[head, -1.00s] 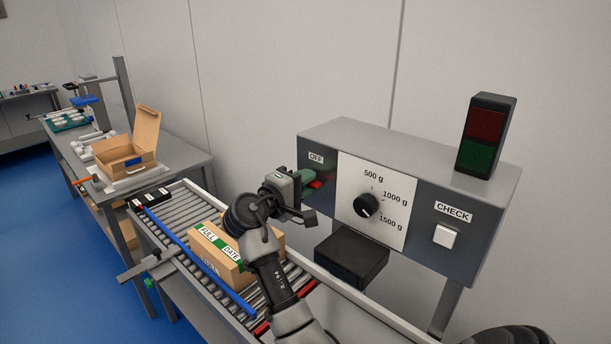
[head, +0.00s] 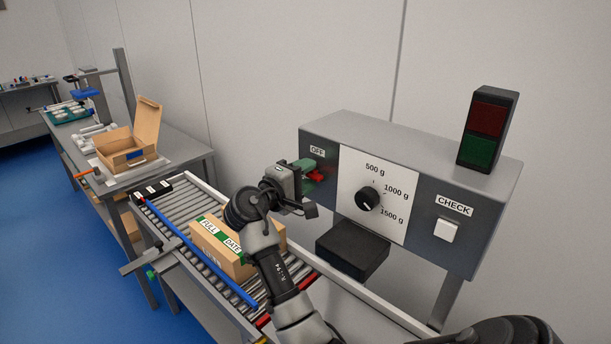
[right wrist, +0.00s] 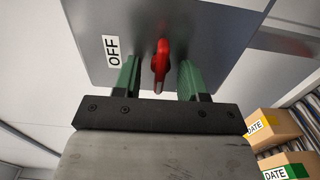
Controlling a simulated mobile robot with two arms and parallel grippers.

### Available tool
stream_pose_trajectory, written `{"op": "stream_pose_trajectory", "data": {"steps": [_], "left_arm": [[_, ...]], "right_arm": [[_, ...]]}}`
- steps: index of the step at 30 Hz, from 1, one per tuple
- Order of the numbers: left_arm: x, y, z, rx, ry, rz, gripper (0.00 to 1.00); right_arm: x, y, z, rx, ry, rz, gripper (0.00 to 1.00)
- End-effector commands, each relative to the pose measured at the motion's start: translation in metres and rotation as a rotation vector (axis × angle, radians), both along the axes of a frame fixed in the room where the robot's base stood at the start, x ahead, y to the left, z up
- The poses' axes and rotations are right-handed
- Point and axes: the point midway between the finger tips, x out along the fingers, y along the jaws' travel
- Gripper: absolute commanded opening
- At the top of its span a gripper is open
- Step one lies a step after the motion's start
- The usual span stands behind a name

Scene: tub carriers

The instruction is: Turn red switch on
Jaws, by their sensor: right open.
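The red switch (head: 314,177) is on the left of the grey control box's front, below an "OFF" label (head: 317,151). In the right wrist view the red switch (right wrist: 160,62) stands out from the panel, with the "OFF" label (right wrist: 112,51) to its left. My right gripper (head: 306,172) is at the panel, its green fingers open. In the right wrist view the right gripper (right wrist: 160,78) has one finger on each side of the switch, with a gap on both sides. My left gripper is not in view.
The control box holds a black dial (head: 368,198), a white button (head: 446,230) under "CHECK", and a red and green lamp (head: 486,128) on top. A black block (head: 352,251) juts out below. A cardboard box (head: 221,247) sits on the roller conveyor (head: 190,208).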

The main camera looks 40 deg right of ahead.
Motion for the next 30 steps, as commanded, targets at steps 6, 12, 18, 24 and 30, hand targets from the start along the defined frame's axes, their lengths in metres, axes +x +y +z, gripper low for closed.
{"op": "stream_pose_trajectory", "data": {"steps": [6, 12, 18, 24, 30], "left_arm": [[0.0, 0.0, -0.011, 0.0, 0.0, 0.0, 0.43], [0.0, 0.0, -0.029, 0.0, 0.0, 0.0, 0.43], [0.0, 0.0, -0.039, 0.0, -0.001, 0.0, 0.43], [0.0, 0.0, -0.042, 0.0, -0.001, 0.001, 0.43], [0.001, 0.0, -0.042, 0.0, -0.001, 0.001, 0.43]], "right_arm": [[-0.001, 0.02, -0.004, 0.002, -0.001, 0.003, 0.42], [-0.004, 0.062, -0.005, 0.003, -0.003, 0.004, 0.42], [-0.007, 0.095, -0.003, 0.001, -0.001, 0.003, 0.42], [-0.008, 0.108, -0.001, 0.0, 0.001, 0.001, 0.42], [-0.009, 0.108, 0.0, 0.0, 0.001, 0.0, 0.42]]}}
